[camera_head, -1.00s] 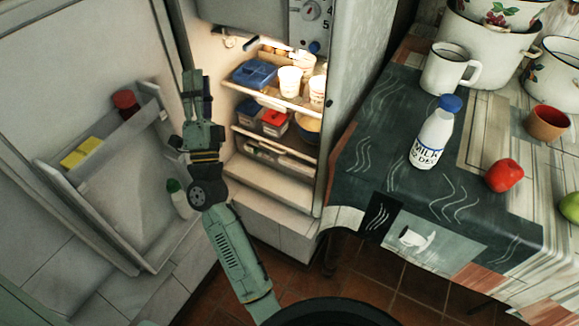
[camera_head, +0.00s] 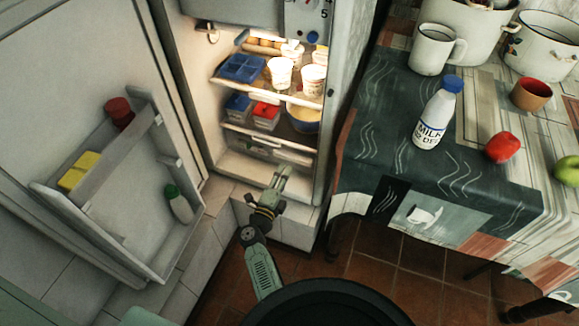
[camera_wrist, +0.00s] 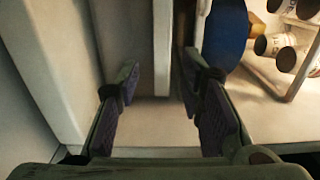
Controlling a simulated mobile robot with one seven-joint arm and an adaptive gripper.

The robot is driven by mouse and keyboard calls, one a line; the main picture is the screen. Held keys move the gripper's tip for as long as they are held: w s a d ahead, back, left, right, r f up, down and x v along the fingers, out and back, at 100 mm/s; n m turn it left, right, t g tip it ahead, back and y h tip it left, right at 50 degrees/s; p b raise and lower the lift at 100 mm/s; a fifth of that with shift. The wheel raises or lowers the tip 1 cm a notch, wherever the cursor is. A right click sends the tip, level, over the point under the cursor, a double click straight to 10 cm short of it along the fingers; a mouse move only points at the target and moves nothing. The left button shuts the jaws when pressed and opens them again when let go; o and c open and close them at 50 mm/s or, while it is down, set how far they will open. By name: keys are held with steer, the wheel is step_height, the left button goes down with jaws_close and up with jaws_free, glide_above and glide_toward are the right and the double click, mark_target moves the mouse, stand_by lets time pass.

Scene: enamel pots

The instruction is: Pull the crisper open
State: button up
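The crisper (camera_head: 250,146) is a pale, shallow drawer low in the open fridge, under the lowest shelf. It looks shut, with its right part close to my arm. My gripper (camera_head: 282,173) is in front of the fridge's bottom, just below and before the crisper. In the wrist view my gripper (camera_wrist: 161,88) is open, with its two dark-padded fingers wide apart and nothing held. A pale upright bar (camera_wrist: 162,50) lies beyond and between the fingers; I cannot tell whether it is the crisper's handle or another edge.
The fridge door (camera_head: 130,190) stands wide open at left, its racks holding a yellow box (camera_head: 79,170) and bottles. Shelves above hold cups, a blue tray (camera_head: 241,68) and a bowl (camera_head: 303,117). A table with a milk bottle (camera_head: 437,112) stands at right.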

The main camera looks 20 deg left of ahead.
mark_target(292, 160)
steer(key=shift+w+b, duration=0.8)
steer(key=shift+w, duration=1.9)
steer(key=shift+c, duration=0.5)
jaws_close()
steer(key=shift+s+d+f, duration=0.1)
